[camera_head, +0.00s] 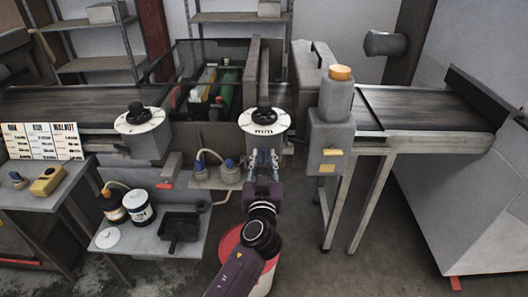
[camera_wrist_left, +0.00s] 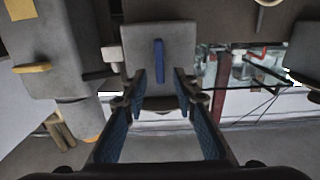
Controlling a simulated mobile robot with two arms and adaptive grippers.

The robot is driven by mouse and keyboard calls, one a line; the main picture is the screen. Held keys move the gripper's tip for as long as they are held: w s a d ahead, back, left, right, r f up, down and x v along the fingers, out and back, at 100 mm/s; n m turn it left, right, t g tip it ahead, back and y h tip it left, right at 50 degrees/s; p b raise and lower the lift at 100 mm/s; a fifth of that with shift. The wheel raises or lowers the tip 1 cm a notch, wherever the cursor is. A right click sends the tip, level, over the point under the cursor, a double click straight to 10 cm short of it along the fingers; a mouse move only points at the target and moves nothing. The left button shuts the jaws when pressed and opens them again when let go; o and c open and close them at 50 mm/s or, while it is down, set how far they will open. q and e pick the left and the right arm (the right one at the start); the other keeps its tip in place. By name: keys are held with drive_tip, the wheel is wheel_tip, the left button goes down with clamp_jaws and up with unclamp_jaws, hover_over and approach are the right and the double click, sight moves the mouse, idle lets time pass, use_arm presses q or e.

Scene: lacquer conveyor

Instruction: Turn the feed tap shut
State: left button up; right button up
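A narrow blue bar-shaped handle (camera_wrist_left: 159,62), which looks like the feed tap's lever, sits on the face of a grey block (camera_wrist_left: 135,42) in the left wrist view. It runs straight up and down in that picture. My left gripper (camera_wrist_left: 160,80) is open, with one finger on each side of the bar's near end in the picture. I see no finger touching it, and cannot tell the depth between them. In the head view my left gripper (camera_head: 262,160) points away below the white "mm" dial (camera_head: 264,121) and largely hides the handle. My right gripper is not in view.
A grey post with an orange cap (camera_head: 340,73) and yellow labels stands right of the gripper. Left are a second dial (camera_head: 139,120), a shelf with pots (camera_head: 139,207), a black tray (camera_head: 180,228) and small hosed pots (camera_head: 229,172). A red-rimmed bucket (camera_head: 231,242) stands under my arm.

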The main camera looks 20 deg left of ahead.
use_arm(q)
drive_tip(key=shift+x, duration=0.95)
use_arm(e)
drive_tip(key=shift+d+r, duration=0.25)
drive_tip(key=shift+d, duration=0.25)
use_arm(q)
clamp_jaws()
